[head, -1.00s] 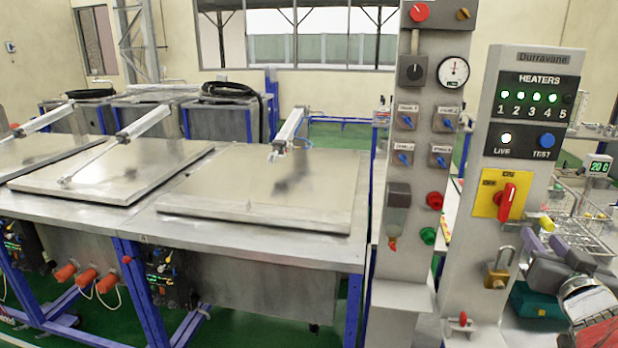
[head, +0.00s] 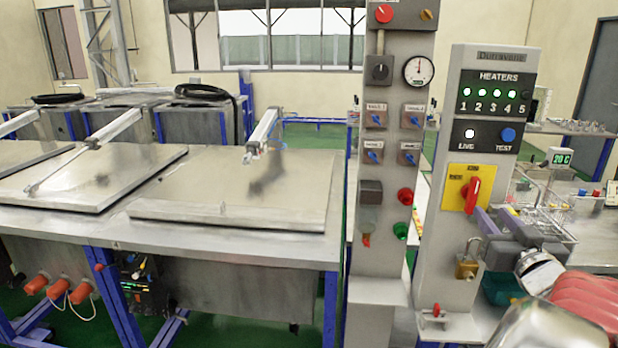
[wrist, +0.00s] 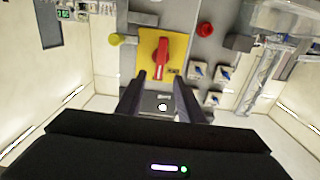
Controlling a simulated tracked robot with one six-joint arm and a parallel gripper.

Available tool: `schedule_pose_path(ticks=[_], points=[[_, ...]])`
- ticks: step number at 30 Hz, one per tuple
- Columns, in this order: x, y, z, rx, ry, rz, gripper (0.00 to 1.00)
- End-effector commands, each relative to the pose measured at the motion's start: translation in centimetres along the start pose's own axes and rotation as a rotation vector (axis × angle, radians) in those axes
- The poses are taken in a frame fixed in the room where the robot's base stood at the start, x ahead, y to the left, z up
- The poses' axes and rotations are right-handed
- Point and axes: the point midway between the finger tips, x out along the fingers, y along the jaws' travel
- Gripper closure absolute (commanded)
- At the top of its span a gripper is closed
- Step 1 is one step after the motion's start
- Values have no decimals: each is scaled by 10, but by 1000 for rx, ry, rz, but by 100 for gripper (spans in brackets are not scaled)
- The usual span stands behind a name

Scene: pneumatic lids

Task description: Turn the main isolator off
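The main isolator is a red rotary handle (head: 473,195) on a yellow plate (head: 455,187), low on the grey heater panel. The handle stands nearly upright, slightly tilted; the plate's lettering is too small to read. My gripper (head: 498,220) is just to the right of and below the handle in the head view. In the wrist view, my gripper (wrist: 161,76) is open and empty, with its two dark fingers apart. The red handle (wrist: 161,58) appears between and beyond the fingertips, on the yellow plate (wrist: 178,45). I cannot tell whether the fingers touch it.
A brass padlock (head: 467,262) hangs below the isolator. Heater lamps (head: 496,93) glow green above it, with a lit white LIVE lamp (head: 469,134). A grey control column (head: 388,220) stands close to the left. Wire baskets (head: 545,215) sit to the right, behind my arm.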

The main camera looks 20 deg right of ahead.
Motion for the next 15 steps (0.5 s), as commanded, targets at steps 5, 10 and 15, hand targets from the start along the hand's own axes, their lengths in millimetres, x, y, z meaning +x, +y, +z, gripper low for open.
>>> schedule_pose_path(ticks=[5,10,15], points=[[25,0,0,1,0,-2,66],[48,0,1,0,-1,-1,66],[71,0,0,0,-1,0,66]])
